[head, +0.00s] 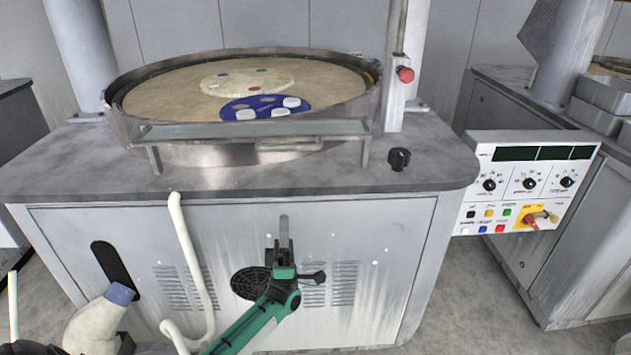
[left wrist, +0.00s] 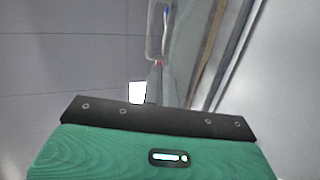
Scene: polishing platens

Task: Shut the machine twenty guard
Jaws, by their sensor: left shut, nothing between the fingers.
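The machine stands ahead, with a round platen basin (head: 120,118) set in its grey worktop. A flat, greyish see-through panel in a metal frame, which looks like the guard (head: 225,131), lies almost level along the basin's front rim. A bar handle (head: 290,147) runs under its front edge. My left gripper (head: 284,222), on a green arm, is shut and empty. It points up in front of the cabinet, below and apart from the guard. In the left wrist view, its fingers (left wrist: 154,84) point up toward a pale bar loop. My right gripper is not in view.
A black knob (head: 399,159) and a post with a red button (head: 405,74) stand on the worktop's right. A control panel (head: 528,183) juts out at right. A blue disc (head: 240,103) lies in the basin. The cabinet front (head: 380,240) is close behind my left gripper.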

